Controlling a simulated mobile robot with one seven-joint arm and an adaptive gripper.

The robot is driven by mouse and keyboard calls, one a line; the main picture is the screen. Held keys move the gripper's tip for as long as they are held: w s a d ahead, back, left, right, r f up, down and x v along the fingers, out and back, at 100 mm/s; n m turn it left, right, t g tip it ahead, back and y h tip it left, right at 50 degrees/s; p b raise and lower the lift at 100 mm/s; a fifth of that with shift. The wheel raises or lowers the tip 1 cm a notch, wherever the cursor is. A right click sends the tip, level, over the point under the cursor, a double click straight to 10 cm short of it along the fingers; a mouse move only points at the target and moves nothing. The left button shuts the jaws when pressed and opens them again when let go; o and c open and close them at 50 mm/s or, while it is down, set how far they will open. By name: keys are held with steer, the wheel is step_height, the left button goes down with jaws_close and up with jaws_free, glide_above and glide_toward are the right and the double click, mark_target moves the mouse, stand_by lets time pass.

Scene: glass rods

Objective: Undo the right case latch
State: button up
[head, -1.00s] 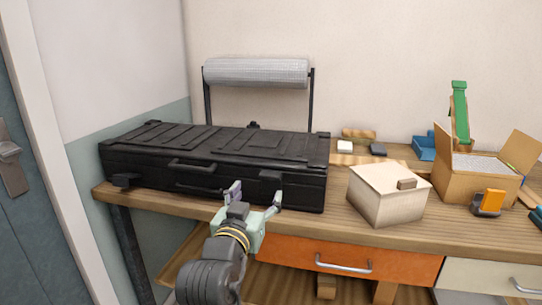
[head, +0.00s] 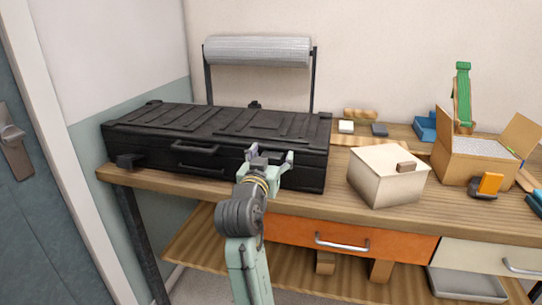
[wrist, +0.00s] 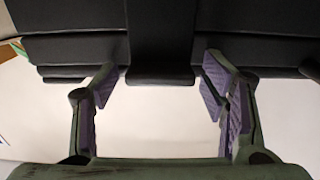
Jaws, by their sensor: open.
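A black ribbed hard case (head: 160,122) lies shut on the left of the workbench, its front face towards me. Its left latch (head: 130,161) sticks out near the left front corner. My gripper (head: 270,156) is open in front of the right part of the case front and hides the right latch in the head view. In the wrist view, the right latch (wrist: 160,45) is a dark block on the case front, centred between the spread purple-padded fingers of my gripper (wrist: 160,80). I cannot tell whether the fingers touch it.
The case handle (head: 195,148) is left of my gripper. A pale lidded box (head: 380,183) stands right of the case, and an open carton (head: 465,166) farther right. A roll on a stand (head: 258,50) is behind the case. An orange drawer (head: 310,235) lies below the bench edge.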

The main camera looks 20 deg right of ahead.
jaws_close()
stand_by(0.8)
